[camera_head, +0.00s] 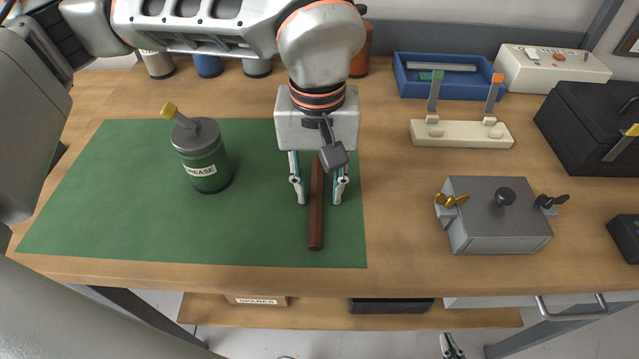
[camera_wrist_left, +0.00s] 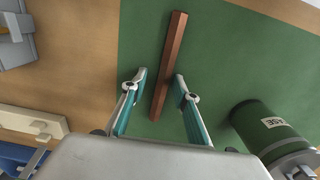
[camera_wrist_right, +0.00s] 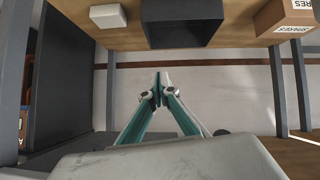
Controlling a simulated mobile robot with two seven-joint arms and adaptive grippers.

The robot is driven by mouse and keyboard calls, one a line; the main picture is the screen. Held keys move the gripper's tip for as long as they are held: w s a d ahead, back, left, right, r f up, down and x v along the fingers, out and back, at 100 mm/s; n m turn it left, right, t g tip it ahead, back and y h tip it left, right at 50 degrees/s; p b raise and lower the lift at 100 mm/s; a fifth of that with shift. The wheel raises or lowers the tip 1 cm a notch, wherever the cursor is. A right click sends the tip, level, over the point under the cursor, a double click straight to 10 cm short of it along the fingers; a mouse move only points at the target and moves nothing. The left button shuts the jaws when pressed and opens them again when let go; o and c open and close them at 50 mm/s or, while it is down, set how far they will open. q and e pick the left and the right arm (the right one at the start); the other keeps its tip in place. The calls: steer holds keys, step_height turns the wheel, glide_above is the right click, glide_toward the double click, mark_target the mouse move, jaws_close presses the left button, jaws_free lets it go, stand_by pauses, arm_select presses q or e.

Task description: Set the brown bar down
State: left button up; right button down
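The brown bar (camera_head: 316,215) lies on the right part of the green mat (camera_head: 120,215), running away from me. In the left wrist view the bar (camera_wrist_left: 170,65) passes between the fingers. My left gripper (camera_head: 319,202) points down over the bar with its fingers apart on either side. The left wrist view shows gaps between the bar and both fingers of my left gripper (camera_wrist_left: 160,83). My right gripper (camera_head: 452,352) is low, beyond the table's front edge. In the right wrist view my right gripper (camera_wrist_right: 160,80) has its fingertips together with nothing between them.
A green grease can (camera_head: 203,160) stands on the mat to the left. A grey box (camera_head: 497,230) with wing nuts, a cream block (camera_head: 460,134) with two levers and a blue tray (camera_head: 420,85) are to the right. A shelf (camera_head: 310,315) runs below the tabletop.

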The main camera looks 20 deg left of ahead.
mark_target(319, 193)
arm_select(q)
step_height(319, 193, up, 12)
steer(key=p, duration=0.1)
steer(key=shift+r, duration=0.15)
stand_by(0.3)
stand_by(0.3)
